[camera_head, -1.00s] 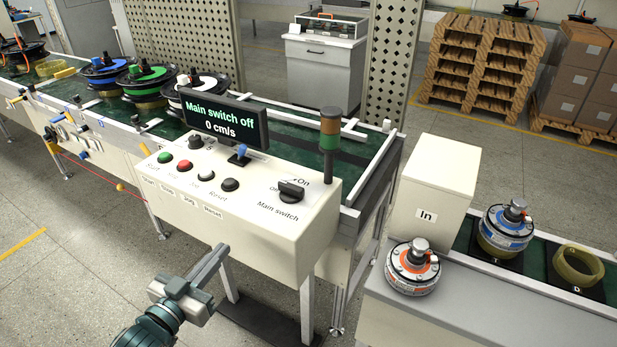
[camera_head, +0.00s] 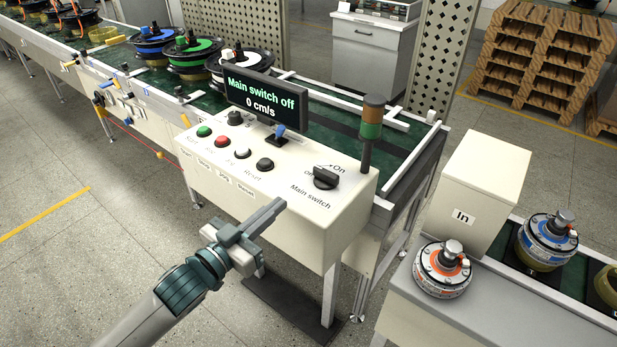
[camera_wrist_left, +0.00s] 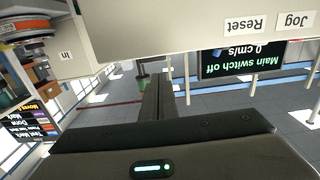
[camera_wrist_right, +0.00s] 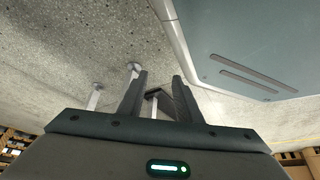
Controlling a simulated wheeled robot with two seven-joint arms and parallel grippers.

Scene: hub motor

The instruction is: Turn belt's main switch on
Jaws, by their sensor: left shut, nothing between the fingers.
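The main switch (camera_head: 326,178) is a black rotary knob on the right of the cream control box (camera_head: 300,235), between "Off" and "On" marks. The display (camera_head: 265,98) above the box reads "Main switch off" and "0 cm/s". My left gripper (camera_head: 278,208) is shut and empty. It is in front of the box, to the left of and below the knob in the head view, apart from it. In the left wrist view its fingers (camera_wrist_left: 155,98) are together under the box's label side; the knob is not visible there. My right gripper (camera_wrist_right: 158,90) shows only in its wrist view, open and empty.
Green, red, white and black buttons (camera_head: 265,165) and a blue-topped switch (camera_head: 279,133) sit left of the knob. A signal lamp (camera_head: 370,125) stands behind it. The "In" box (camera_head: 480,190) and an orange hub motor (camera_head: 442,268) are to the right.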

